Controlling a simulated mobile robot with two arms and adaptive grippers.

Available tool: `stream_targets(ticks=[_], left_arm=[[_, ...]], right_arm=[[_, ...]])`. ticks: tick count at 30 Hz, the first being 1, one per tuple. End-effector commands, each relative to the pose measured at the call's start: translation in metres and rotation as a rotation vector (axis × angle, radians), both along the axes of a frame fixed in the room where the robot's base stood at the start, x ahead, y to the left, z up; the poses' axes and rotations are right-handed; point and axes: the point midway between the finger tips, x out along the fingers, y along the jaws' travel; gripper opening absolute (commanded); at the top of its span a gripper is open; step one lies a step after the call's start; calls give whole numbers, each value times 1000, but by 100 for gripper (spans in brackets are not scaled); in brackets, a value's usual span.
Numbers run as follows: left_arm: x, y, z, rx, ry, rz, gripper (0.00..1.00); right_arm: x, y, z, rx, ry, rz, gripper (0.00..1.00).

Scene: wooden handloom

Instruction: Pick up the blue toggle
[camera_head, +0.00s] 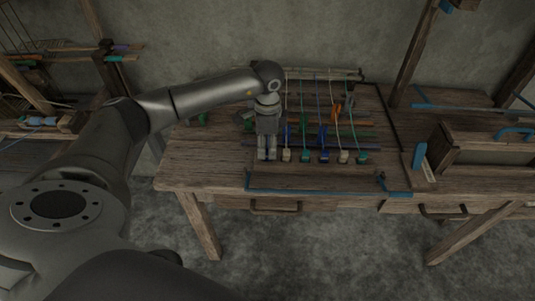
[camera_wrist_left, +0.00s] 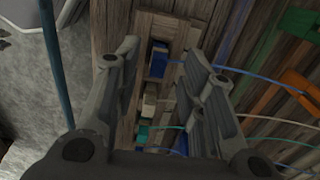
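A blue toggle (camera_wrist_left: 158,62) sits in a wooden slot on the loom table, with a blue string running from it. It is the first of a row of toggles. My left gripper (camera_wrist_left: 159,50) is open, with a finger on each side of this toggle in the wrist view; I cannot tell whether they touch it. In the head view my left gripper (camera_head: 267,156) points down at the row's left end and mostly hides that toggle. A second blue toggle (camera_head: 323,157) stands farther right in the row. My right gripper is not in view.
White toggles (camera_head: 287,156) and teal toggles (camera_head: 305,157) stand close to the right of the gripper, with strings running back. A blue bar (camera_head: 310,191) lines the table's front edge. A wooden box (camera_head: 480,150) stands at right. The table's left end is mostly clear.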

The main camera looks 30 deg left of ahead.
Motion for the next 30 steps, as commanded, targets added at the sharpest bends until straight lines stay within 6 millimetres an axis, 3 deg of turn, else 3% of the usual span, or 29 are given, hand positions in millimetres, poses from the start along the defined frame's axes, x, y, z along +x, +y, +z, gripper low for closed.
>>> stream_targets(ticks=[5,14,22,30], left_arm=[[-1,-2,-23,-1,1,0,38],[-1,-2,-29,-1,-1,-1,38],[-1,-2,-28,-1,-1,-1,3],[-1,-2,-28,-2,-1,-1,2]], right_arm=[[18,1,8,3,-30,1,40],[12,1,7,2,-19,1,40],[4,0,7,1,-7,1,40],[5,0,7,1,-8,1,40]])
